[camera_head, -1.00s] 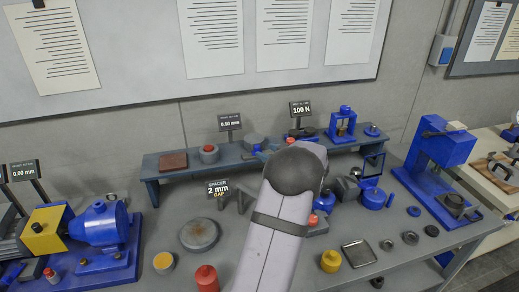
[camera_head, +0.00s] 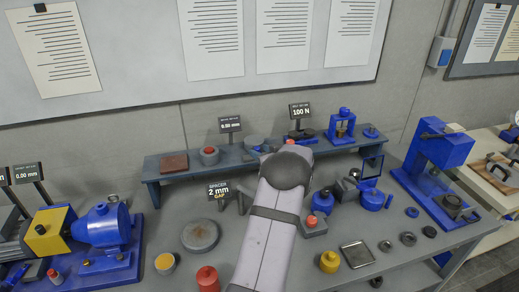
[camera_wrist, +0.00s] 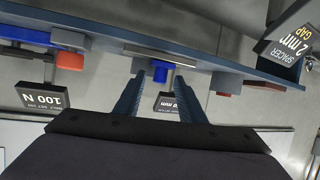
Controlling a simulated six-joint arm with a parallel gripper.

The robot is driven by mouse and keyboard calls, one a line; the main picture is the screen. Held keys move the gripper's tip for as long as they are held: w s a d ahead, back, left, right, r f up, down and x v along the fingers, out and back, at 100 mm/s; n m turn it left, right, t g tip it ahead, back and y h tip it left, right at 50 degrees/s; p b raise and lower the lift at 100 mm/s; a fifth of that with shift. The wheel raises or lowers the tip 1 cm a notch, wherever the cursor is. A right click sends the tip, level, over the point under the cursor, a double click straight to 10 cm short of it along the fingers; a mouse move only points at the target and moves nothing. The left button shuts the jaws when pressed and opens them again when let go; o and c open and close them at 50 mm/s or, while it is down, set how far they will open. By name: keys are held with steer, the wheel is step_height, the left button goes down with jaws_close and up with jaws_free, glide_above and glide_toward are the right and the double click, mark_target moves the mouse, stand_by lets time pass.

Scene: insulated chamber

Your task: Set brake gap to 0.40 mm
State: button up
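A small sign (camera_head: 229,124) behind the shelf appears to read 0.00 mm; its small heading is too fine to read. Below it on the shelf is a round grey device (camera_head: 253,142), partly hidden by my arm. In the wrist view, which is upside down, my gripper (camera_wrist: 159,80) is open, its two dark fingers apart. A blue knob-like part (camera_wrist: 160,72) shows between the fingertips, with no clear contact. A small sign (camera_wrist: 172,103) shows beyond, between the fingers. In the head view my arm hides the fingers.
Signs reading 100 N (camera_head: 300,110) and 2 mm spacer gap (camera_head: 218,190) stand nearby. A red-topped round part (camera_head: 209,155) is on the shelf (camera_head: 180,172). A blue and yellow machine (camera_head: 85,235) with another 0.00 mm sign (camera_head: 26,173) is at left; a blue press (camera_head: 435,155) at right.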

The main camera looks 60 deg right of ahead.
steer(key=shift+w+d+f, duration=0.3)
steer(key=shift+w, duration=0.3)
jaws_close()
steer(key=shift+w+a+r+p, duration=0.1)
steer(key=shift+a+p, duration=0.05)
steer(key=shift+p, duration=0.25)
steer(key=shift+w+a, duration=0.15)
steer(key=shift+w, duration=0.05)
jaws_free()
steer(key=shift+s, duration=0.15)
